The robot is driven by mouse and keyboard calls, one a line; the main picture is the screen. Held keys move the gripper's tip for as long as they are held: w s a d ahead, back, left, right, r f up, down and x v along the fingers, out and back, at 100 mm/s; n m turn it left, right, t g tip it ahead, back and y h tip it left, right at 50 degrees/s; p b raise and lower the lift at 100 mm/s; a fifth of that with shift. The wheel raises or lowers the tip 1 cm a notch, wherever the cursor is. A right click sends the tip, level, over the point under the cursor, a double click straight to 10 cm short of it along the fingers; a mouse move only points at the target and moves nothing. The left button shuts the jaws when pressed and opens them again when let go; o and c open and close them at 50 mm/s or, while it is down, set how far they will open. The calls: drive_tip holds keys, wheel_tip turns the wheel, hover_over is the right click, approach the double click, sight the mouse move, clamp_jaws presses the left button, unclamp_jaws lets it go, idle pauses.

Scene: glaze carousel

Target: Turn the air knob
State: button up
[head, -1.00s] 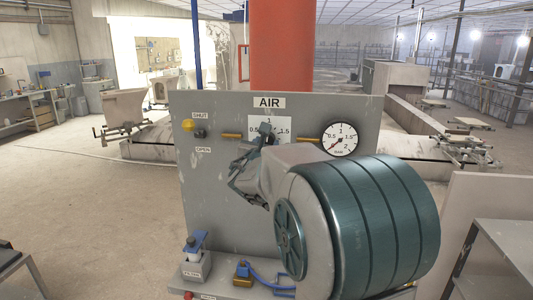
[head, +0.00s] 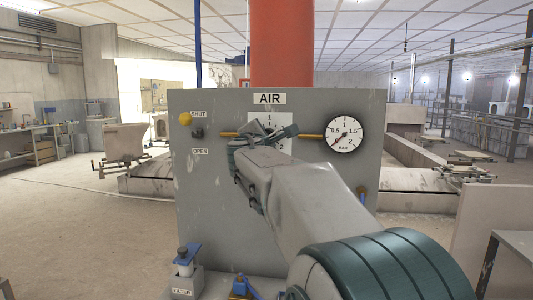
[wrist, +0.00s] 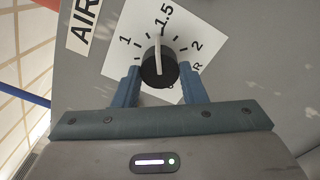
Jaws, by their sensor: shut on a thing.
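The air knob (wrist: 159,68) is a round black knob with a white pointer line, on a white dial card (wrist: 185,25). In the wrist view the pointer is at the 1.5 mark, between 1 and 2. My gripper (wrist: 160,84) has one blue-grey finger on each side of the knob and is shut on it. In the head view my gripper (head: 268,134) covers the knob and much of the dial card (head: 260,118), under the AIR label (head: 269,98). The round bar gauge (head: 345,135) is to the right, its red needle at the lower left, near the bottom of its scale.
A red column (head: 282,45) stands behind. Open floor (head: 80,230) lies to the left.

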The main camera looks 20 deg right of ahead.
drive_tip(key=shift+f+m+b, duration=0.1)
drive_tip(key=shift+m+b, duration=0.7)
drive_tip(key=shift+m, duration=0.2)
drive_tip(key=o, duration=1)
drive_tip(key=shift+d, duration=0.1)
drive_tip(key=shift+s, duration=0.1)
drive_tip(key=b+v, duration=0.1)
drive_tip(key=v, duration=1.2)
drive_tip(key=shift+s+a, duration=0.25)
drive_tip(key=shift+a, duration=0.1)
